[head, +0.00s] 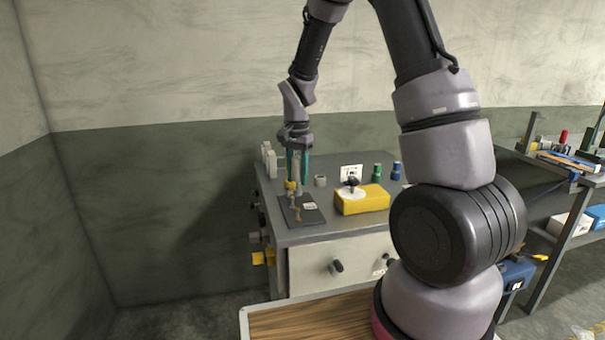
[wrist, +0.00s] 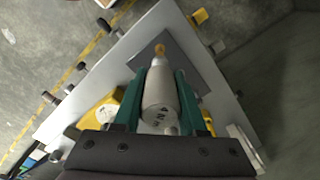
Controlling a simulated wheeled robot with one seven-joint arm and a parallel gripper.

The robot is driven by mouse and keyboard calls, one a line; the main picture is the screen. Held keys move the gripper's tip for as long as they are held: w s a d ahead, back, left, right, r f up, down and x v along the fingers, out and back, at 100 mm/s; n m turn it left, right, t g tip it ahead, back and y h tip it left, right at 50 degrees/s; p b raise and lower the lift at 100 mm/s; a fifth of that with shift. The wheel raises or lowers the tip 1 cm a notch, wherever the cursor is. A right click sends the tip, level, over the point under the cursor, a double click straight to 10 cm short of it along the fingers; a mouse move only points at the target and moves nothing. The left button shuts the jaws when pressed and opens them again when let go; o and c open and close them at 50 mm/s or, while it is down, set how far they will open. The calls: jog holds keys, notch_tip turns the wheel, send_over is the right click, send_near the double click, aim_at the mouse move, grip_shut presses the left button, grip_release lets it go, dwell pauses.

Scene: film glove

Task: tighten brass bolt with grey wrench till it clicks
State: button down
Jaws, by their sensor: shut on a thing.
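My gripper (head: 298,180) points down over the left part of the grey bench top. Its green fingers (wrist: 160,100) are shut on a pale grey cylindrical tool, which I take for the grey wrench (wrist: 160,88); it carries dark lettering on its near end. In the wrist view its narrow end points at the brass bolt (wrist: 160,48), on a dark grey plate (wrist: 182,47). In the head view the plate (head: 315,221) lies under my gripper, with the brass bolt (head: 297,209) small on it. I cannot tell whether the wrench touches the bolt.
A yellow box (head: 362,205) with a white disc and black knob stands right of the plate. A grey ring-like piece (head: 320,181), a white card (head: 351,172), a green can (head: 377,171) and a blue can (head: 396,171) stand behind. Pale blocks (head: 268,160) stand at the back left.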

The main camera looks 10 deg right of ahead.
aim_at(298, 188)
jog(key=shift+f, duration=2.2)
jog(key=shift+f, duration=0.9)
